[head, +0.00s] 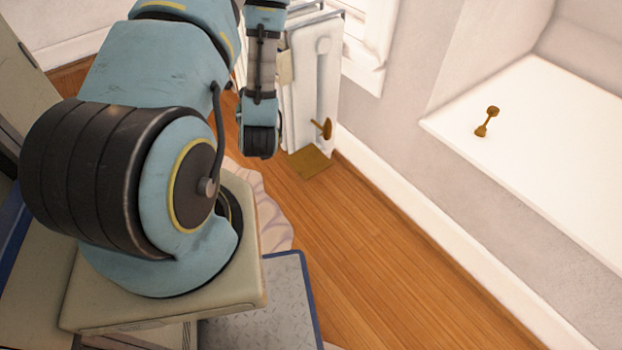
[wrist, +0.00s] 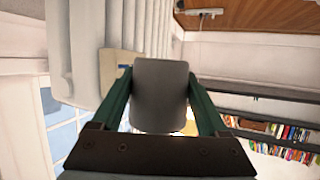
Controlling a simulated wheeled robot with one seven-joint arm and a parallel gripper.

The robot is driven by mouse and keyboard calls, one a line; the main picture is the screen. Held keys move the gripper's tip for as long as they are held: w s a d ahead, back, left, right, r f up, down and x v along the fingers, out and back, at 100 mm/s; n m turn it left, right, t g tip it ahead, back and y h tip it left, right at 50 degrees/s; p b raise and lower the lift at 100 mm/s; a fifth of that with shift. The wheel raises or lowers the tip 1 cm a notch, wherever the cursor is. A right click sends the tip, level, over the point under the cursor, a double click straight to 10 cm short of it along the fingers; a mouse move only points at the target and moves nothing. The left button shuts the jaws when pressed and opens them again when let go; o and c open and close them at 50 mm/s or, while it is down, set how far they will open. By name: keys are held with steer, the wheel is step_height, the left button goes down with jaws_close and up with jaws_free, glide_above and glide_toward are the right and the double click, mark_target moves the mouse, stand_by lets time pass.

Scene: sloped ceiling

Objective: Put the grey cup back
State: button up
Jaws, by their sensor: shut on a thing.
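In the wrist view the grey cup (wrist: 161,92) is between the two green fingers of my gripper (wrist: 161,82). The fingers are shut on its sides and hold it up in front of the camera. The cup hides what lies directly behind it. In the head view my arm reaches away toward the back, and neither the gripper nor the cup can be made out there. The place where the cup belongs cannot be told from these frames.
A white radiator (wrist: 145,30) stands behind the cup, and shows in the head view (head: 308,80). A white ledge (head: 570,140) on the right holds a small brass object (head: 487,120). Bookshelves (wrist: 285,131) show at lower right. Wooden floor (head: 390,245) is clear along the wall.

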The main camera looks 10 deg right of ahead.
steer(key=s+d+f+b, duration=0.4)
steer(key=s+f+b, duration=0.1)
steer(key=f+b, duration=0.25)
steer(key=s+d+f+y+b, duration=0.1)
steer(key=s+d+f+b, duration=0.25)
steer(key=f+b, duration=0.45)
steer(key=s+d+f+b, duration=0.4)
steer(key=s+f+b, duration=0.15)
steer(key=f, duration=0.35)
steer(key=b, duration=0.5)
glide_above(308, 165)
steer(key=s, duration=0.1)
steer(key=shift+f+n, duration=0.1)
steer(key=shift+n, duration=0.3)
steer(key=shift+w+f+b, duration=0.15)
steer(key=shift+f+b, duration=0.55)
steer(key=shift+f, duration=0.2)
step_height(308, 165, down, 5)
steer(key=b, duration=0.3)
steer(key=shift+w+f+b, duration=0.15)
steer(key=shift+w+b, duration=0.05)
steer(key=shift+b, duration=0.1)
